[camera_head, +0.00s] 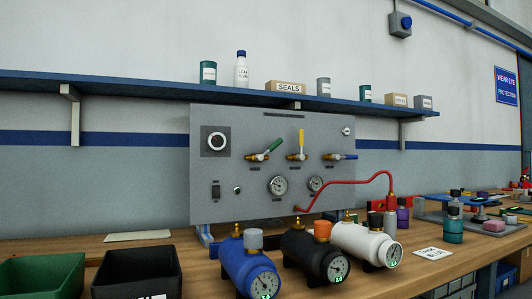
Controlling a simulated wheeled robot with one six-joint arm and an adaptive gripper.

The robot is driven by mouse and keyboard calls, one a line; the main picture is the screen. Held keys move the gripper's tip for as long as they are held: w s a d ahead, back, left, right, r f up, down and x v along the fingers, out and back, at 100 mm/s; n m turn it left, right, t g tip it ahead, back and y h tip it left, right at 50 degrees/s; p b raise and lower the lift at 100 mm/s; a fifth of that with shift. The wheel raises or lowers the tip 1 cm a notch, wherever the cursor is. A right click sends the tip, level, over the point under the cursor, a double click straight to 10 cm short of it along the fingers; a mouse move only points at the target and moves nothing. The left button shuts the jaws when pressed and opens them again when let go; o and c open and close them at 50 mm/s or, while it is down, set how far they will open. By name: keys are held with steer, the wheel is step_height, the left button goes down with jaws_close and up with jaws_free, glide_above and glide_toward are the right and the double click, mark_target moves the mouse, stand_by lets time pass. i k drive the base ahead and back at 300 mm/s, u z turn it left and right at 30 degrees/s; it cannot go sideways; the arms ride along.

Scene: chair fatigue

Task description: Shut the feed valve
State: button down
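A grey panel (325,122) stands on the bench against the wall. It has three brass valves in a row. The left valve has a green handle (275,145) tilted up to the right. The middle valve has a yellow handle (301,138) standing upright. The right valve has a blue handle (348,157) lying level, pointing right. The labels under the valves are too small to read, so I cannot tell which one is the feed valve. My gripper is not in view.
Two gauges (277,185) and a switch (216,190) sit below the valves. A red hose (350,182) arches from the panel to the right. Blue, black and white (352,240) cylinders with gauges stand in front. Bins (135,262) are at lower left. A shelf (130,85) runs above.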

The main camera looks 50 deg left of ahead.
mark_target(271, 148)
steer(key=u, duration=1.55)
